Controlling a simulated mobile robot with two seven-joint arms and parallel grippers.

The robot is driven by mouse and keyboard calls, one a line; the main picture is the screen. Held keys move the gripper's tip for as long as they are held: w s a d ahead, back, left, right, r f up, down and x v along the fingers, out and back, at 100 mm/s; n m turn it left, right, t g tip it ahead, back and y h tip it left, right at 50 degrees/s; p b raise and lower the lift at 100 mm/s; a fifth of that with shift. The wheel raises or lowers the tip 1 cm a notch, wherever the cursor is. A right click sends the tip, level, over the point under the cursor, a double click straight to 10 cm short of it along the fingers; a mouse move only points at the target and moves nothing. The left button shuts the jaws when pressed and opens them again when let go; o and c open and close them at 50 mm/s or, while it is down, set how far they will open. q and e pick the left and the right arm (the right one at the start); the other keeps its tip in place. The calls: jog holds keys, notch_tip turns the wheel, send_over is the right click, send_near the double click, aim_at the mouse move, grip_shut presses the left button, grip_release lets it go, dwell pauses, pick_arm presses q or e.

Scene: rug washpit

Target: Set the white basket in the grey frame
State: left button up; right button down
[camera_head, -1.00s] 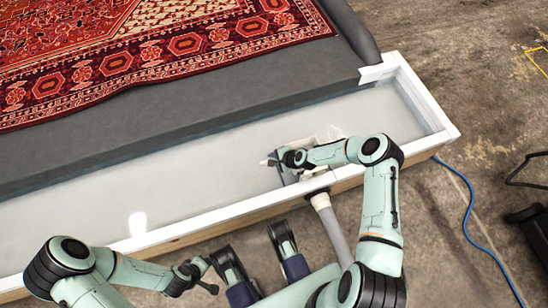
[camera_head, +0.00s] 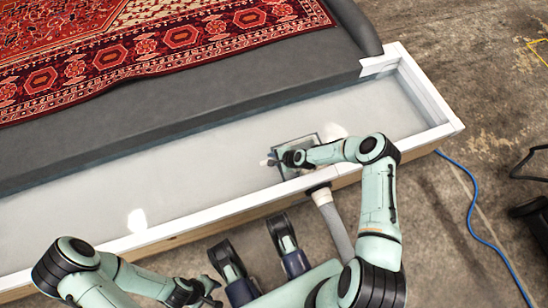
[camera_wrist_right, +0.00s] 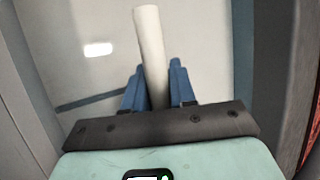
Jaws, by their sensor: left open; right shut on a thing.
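My right gripper (camera_head: 277,159) is over the pit's near side, shut on a white rod-like part (camera_wrist_right: 151,50). The rod stands between its blue fingers in the right wrist view and may be the basket's handle; I cannot make out a basket body. A grey square outline (camera_head: 318,139), likely the grey frame, lies in the pit under the right gripper and forearm, partly hidden by them. I cannot tell whether the held part touches it. My left gripper (camera_head: 208,291) is open and empty, low in the head view, outside the pit.
The white-rimmed pit (camera_head: 215,207) has a pale floor, mostly clear to the left. A grey ledge (camera_head: 150,118) with a red patterned rug (camera_head: 110,57) borders its far side. A grey pipe (camera_head: 334,220) meets the near rim. A blue hose (camera_head: 470,215) lies on the floor at right.

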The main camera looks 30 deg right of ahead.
jog(key=shift+f, duration=0.5)
dwell(0.4)
jog(key=c, duration=0.8)
grip_release()
jog(key=shift+c, duration=0.2)
